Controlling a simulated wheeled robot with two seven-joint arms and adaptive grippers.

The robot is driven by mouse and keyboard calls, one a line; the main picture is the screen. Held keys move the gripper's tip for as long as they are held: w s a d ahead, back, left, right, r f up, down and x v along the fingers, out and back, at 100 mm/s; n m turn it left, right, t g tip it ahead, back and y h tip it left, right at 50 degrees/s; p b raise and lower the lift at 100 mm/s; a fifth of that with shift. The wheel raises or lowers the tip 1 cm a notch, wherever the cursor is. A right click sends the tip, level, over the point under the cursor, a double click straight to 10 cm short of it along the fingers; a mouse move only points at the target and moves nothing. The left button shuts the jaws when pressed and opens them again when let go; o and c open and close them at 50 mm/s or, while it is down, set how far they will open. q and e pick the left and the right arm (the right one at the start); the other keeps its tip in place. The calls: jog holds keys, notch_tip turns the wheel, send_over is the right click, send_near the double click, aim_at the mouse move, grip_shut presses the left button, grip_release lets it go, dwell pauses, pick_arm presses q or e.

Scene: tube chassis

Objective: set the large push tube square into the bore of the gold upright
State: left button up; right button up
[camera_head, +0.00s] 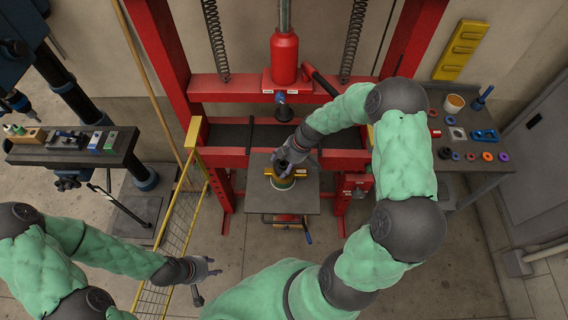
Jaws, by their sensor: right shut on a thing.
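The gold upright (300,174) shows as a gold piece on the small grey press table, low in the red frame. My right gripper (283,167) is over it, pointing down, and is shut on a dark round piece, which looks like the large push tube. The gripper covers most of it and the bore. I cannot tell whether the tube is in the bore or above it, nor whether it is square. A pale ring shows below the gold piece. My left gripper (212,268) is at the lower left, away from the press, with its fingers apart and empty.
The red press frame (235,88) stands around the table, with its red ram cylinder (285,57) above. A yellow mesh guard (175,240) stands between my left arm and the press. A bench (475,163) with rings is at right, another bench (80,152) at left.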

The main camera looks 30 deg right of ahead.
jog(key=c, duration=0.3)
jog(key=shift+f, duration=0.1)
jog(key=shift+c, duration=0.2)
jog(key=shift+s+a+f+b, duration=0.15)
jog(key=shift+f+b, duration=0.1)
jog(key=shift+b, duration=0.35)
jog(key=shift+s+f, duration=0.2)
jog(key=o, duration=1.6)
jog(key=shift+c, duration=0.2)
jog(key=shift+o, duration=0.8)
jog(key=shift+w, duration=0.2)
jog(key=shift+r, duration=0.15)
